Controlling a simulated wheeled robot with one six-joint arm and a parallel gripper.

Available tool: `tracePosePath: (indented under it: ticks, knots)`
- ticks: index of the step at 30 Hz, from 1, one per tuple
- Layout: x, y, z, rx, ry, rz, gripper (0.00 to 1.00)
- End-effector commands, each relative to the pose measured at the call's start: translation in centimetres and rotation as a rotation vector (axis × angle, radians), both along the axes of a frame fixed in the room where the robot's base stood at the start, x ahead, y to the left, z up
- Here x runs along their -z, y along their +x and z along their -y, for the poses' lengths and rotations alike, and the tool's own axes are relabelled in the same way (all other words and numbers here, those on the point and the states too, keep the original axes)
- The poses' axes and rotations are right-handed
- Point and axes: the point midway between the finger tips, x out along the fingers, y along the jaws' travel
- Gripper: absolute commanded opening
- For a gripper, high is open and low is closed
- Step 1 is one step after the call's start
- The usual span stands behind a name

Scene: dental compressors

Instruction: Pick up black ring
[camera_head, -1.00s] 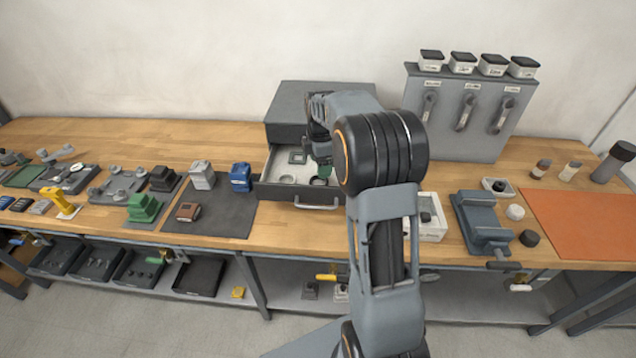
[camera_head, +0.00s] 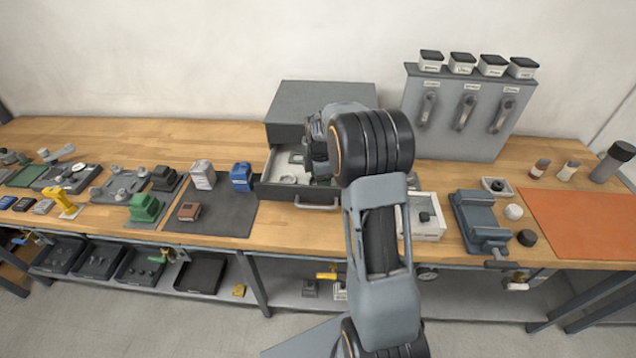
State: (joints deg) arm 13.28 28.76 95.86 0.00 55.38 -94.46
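An open grey drawer (camera_head: 268,191) juts from the dark box on the bench. In it I see a square dark frame-like part (camera_head: 296,157) at the back and a small pale round part (camera_head: 288,179) nearer the front. My gripper (camera_head: 321,178) reaches down into the right side of the drawer. My own arm and gripper cover that side, so no black ring shows clearly now. The fingertips are too small and too hidden to tell whether they are open, shut or holding something.
The drawer's box (camera_head: 300,98) stands behind my gripper. A white tray (camera_head: 428,229) and a blue-grey vise (camera_head: 482,222) are to the right. A grey panel with handles (camera_head: 460,140) stands at the back right. A dark mat (camera_head: 225,217) lies to the left.

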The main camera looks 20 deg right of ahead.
Motion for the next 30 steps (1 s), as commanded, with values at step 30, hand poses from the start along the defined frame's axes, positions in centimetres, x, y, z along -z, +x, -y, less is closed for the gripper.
tracePosePath:
  ticks: [30]
  knots:
    - [-5.7, -1.8, 0.0, 0.002, 0.0, 0.001, 0.37]
